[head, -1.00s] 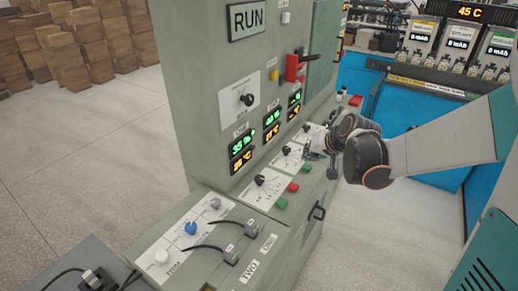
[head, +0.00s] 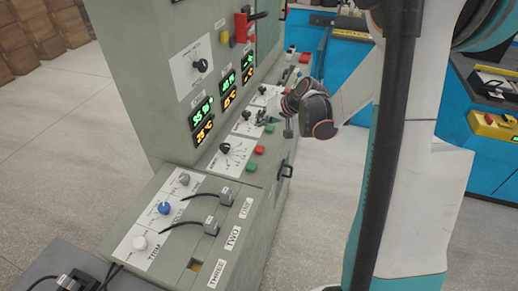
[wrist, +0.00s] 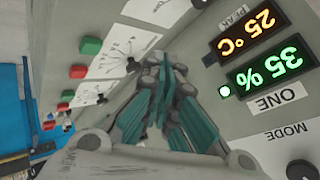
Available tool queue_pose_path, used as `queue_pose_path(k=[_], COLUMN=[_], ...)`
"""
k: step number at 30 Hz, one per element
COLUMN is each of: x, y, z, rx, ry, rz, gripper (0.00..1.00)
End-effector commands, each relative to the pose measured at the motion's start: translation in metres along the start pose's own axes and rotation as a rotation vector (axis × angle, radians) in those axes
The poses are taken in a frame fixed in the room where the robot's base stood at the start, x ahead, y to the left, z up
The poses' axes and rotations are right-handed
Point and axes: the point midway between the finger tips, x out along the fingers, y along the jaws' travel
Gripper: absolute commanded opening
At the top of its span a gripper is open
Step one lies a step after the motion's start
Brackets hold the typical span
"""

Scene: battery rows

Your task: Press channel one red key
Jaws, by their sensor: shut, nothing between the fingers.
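Channel one's red key (head: 260,149) sits on the sloped desk of the grey console, just beyond a green key (head: 251,167), beside the nearest dial. In the wrist view the same red key (wrist: 77,71) lies left of the fingers, below the green key (wrist: 90,46).
Further green (head: 269,128) and red keys run along the desk away from me. Cables and a blue knob (head: 163,208) are on the near panel. A red switch (head: 242,27) is on the upright face. Blue benches (head: 350,60) stand behind.

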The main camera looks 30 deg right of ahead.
Motion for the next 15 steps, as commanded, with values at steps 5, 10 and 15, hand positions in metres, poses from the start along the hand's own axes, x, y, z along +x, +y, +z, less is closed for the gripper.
queue_pose_path(k=[5, 10, 15], x=[0.008, 0.021, 0.037], y=[0.005, 0.015, 0.027], z=[0.005, 0.015, 0.027], rx=[0.000, 0.000, 0.000], ry=[0.000, 0.000, 0.000], rz=[0.000, 0.000, 0.000], gripper=[0.00, 0.00, 0.00])
